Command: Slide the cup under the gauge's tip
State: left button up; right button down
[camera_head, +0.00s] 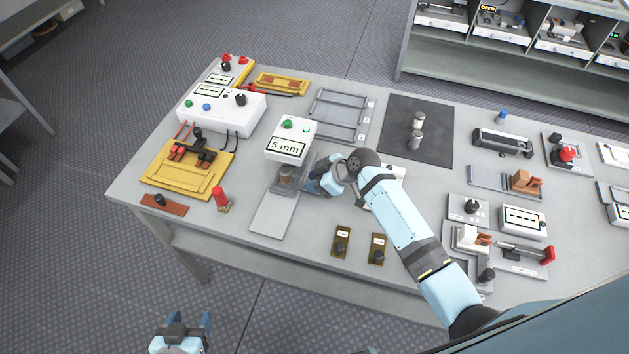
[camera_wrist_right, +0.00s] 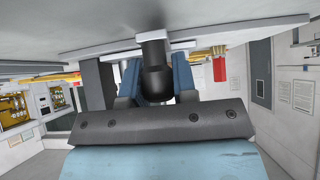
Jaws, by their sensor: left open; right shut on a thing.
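The gauge (camera_head: 290,141) is a white box with a "5 mm" display and green buttons. Below its front edge is a small brownish-grey round piece, which looks like the cup (camera_head: 286,174), on a grey sliding plate (camera_head: 275,214). The gauge's tip is hidden in the head view. My right gripper (camera_head: 313,184) is low beside the plate, to the right of the cup. In the right wrist view it is shut on a dark knob (camera_wrist_right: 155,80); how the knob joins the cup is unclear. My left gripper (camera_head: 187,326) is open and empty, off the table's front edge.
A yellow fixture (camera_head: 187,165) and a red-topped piece (camera_head: 221,198) stand to the left. Two small brass-coloured blocks (camera_head: 341,241) (camera_head: 377,249) lie in front on the right. A black mat (camera_head: 430,145) with metal cylinders lies behind. Table is bare around the plate's front end.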

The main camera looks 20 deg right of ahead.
jog(key=shift+w+d+b, duration=0.35)
jog(key=shift+w+d, duration=0.25)
jog(key=shift+w, duration=0.3)
jog(key=shift+r, duration=0.15)
jog(key=c, duration=1)
grip_release()
jog(key=shift+c, duration=0.2)
jog(key=shift+o, duration=0.7)
jog(key=shift+w, duration=0.1)
jog(key=shift+s+d+r, duration=0.1)
jog(key=shift+s+d, duration=0.1)
jog(key=b+v, duration=0.1)
jog(key=v, duration=1.2)
